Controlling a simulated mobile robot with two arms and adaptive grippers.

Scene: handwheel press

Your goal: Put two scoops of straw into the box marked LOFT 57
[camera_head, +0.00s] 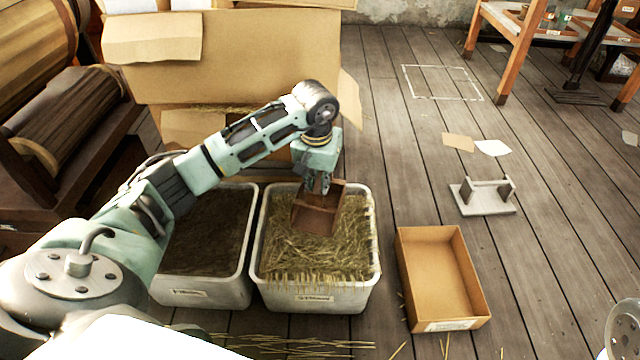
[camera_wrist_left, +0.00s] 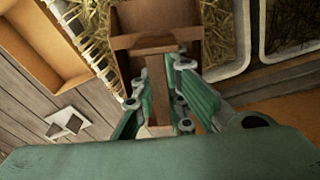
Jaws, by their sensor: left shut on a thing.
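My left gripper (camera_head: 318,182) is shut on the handle of a brown scoop (camera_head: 318,210), over the pale tub of straw (camera_head: 316,300). The scoop is tilted, with its lower end at or in the straw (camera_head: 300,245); I cannot tell how deep. The scoop also shows in the left wrist view (camera_wrist_left: 160,42), with the fingers (camera_wrist_left: 165,85) around its handle and little or no straw visible in it. An open cardboard box (camera_head: 440,270) stands on the floor to the right, empty. Its front label is too small to read.
A second pale tub (camera_head: 200,297) with dark contents stands left of the straw tub. A small white stand (camera_head: 484,198) and papers (camera_head: 492,148) lie beyond the box. A large carton (camera_head: 230,60) is behind the tubs.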

